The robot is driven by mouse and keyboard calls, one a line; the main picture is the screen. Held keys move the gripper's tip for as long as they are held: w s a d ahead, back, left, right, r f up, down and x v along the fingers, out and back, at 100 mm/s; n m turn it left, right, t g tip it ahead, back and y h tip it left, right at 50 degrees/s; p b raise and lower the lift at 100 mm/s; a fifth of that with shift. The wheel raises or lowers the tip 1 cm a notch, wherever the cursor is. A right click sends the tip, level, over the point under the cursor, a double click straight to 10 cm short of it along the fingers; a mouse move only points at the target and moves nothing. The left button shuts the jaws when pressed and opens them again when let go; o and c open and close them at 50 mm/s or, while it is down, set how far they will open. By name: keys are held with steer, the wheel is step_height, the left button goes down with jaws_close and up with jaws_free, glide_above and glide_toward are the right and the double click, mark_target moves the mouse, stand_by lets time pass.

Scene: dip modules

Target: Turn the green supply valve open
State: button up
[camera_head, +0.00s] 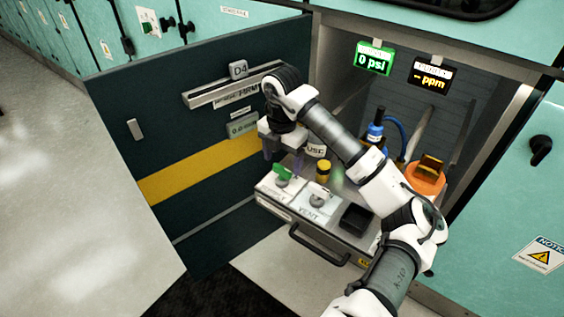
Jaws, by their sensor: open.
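The green supply valve handle (283,172) sits on the left white panel of the pulled-out drawer unit (323,234). The panel's lettering is partly hidden and too small to read surely. My gripper (278,155) points down just above and beside the green handle, its dark fingers apart. I cannot tell whether a finger touches the handle. My arm runs from the lower right up to the gripper and hides part of the drawer. A grey valve (317,200) marked VENT stands on the panel to the right.
The dark door (170,150) with a yellow stripe stands open at left, close to my wrist. A yellow-capped item (323,168), a blue-topped bottle (375,130) and an orange container (428,178) stand behind. A green display (374,59) reads 0 psi. The left floor is clear.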

steer(key=shift+f, duration=0.95)
steer(key=c, duration=1)
